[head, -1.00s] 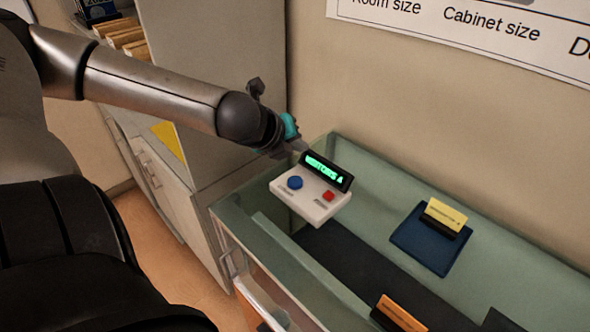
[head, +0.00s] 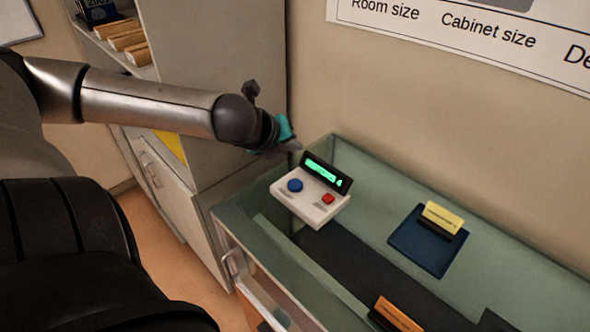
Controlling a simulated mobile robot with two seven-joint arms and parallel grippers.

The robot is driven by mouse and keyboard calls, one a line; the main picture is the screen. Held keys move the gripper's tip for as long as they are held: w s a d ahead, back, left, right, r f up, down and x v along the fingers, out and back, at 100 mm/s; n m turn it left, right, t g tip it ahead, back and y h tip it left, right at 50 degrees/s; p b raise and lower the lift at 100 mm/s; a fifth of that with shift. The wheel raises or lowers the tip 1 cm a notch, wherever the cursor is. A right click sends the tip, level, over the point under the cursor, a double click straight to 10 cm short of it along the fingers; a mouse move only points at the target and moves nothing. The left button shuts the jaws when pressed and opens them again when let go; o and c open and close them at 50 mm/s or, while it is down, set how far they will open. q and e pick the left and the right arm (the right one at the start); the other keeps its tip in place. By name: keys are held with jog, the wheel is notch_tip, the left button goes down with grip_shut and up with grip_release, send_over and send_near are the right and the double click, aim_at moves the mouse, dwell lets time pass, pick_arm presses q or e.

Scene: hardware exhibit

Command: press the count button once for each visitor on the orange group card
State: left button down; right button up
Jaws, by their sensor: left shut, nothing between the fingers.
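The white counter box (head: 311,204) stands at the far left end of the glass case, with a blue button (head: 295,185), a red button (head: 328,198) and a lit green display (head: 325,173). The labels and display text are too small to read. My left gripper (head: 296,147) is shut and empty, just behind and left of the display, above the box and apart from the buttons. The orange card (head: 398,314) stands in a dark holder at the bottom edge; its print is unreadable. My right gripper is not in view.
A yellow card (head: 444,216) stands on a blue pad (head: 418,254) in the case. The glass case (head: 252,205) has raised walls. A grey cabinet with shelves (head: 225,60) stands at the left, and a wall poster (head: 470,30) hangs behind.

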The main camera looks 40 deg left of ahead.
pick_arm(q)
jog(key=b, duration=0.6)
send_over(293, 187)
notch_tip(293, 187, down, 6)
jog(key=shift+f, duration=0.2)
jog(key=shift+f+b, duration=0.8)
jog(key=shift+f, duration=0.05)
dwell(0.9)
jog(key=shift+f+b, duration=0.35)
jog(key=shift+f, duration=0.05)
jog(key=shift+f+b, duration=0.45)
dwell(0.5)
jog(key=shift+r, duration=0.1)
dwell(0.3)
jog(key=shift+r+p, duration=0.8)
jog(key=shift+p, duration=0.15)
